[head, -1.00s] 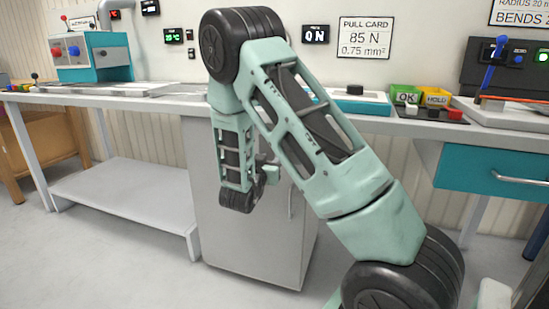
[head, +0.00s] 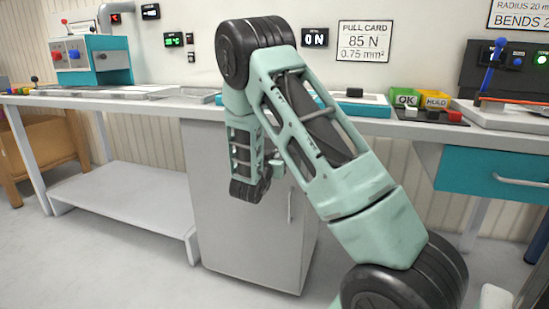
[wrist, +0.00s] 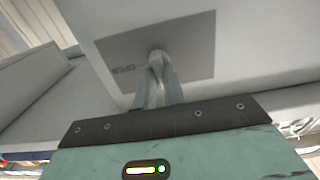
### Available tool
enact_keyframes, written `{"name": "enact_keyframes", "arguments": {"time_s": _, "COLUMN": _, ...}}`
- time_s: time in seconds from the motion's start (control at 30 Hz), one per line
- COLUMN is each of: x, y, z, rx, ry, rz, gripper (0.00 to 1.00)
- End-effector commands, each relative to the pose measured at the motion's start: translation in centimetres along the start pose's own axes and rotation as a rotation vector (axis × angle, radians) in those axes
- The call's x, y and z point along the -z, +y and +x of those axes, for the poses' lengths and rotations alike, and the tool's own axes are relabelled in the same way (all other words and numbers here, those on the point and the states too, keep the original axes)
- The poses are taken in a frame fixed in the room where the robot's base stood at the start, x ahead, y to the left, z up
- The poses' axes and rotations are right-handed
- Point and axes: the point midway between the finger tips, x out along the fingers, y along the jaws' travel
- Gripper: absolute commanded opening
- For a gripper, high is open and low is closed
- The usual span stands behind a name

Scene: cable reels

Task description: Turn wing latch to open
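In the wrist view a dark grey plate (wrist: 196,47) with faint lettering, which looks like OPEN, sits on a pale grey cabinet face. The wing latch (wrist: 156,56) shows as a small rounded grey piece on this plate, mostly hidden by my fingers. My gripper (wrist: 157,78) reaches up to it with its fingers close together, and they look closed around the latch. In the head view my gripper (head: 275,166) is small and partly hidden by my arm, in front of the grey cabinet (head: 250,235) under the bench.
The cabinet has a slim vertical handle (head: 290,206). A white bench (head: 150,103) runs above it, with a teal machine (head: 95,58) at left and yellow and green bins (head: 436,99) at right. A low shelf (head: 125,195) stands left of the cabinet. Floor in front is clear.

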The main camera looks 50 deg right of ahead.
Motion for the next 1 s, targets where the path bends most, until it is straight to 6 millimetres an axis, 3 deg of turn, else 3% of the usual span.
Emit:
{"name": "enact_keyframes", "arguments": {"time_s": 0.37, "x": -0.25, "y": 0.08, "z": -0.06, "rx": -0.001, "ry": -0.001, "rz": 0.094, "gripper": 0.00}}
{"name": "enact_keyframes", "arguments": {"time_s": 1.0, "x": -0.68, "y": 0.26, "z": -0.09, "rx": 0.000, "ry": -0.002, "rz": 0.663, "gripper": 0.00}}
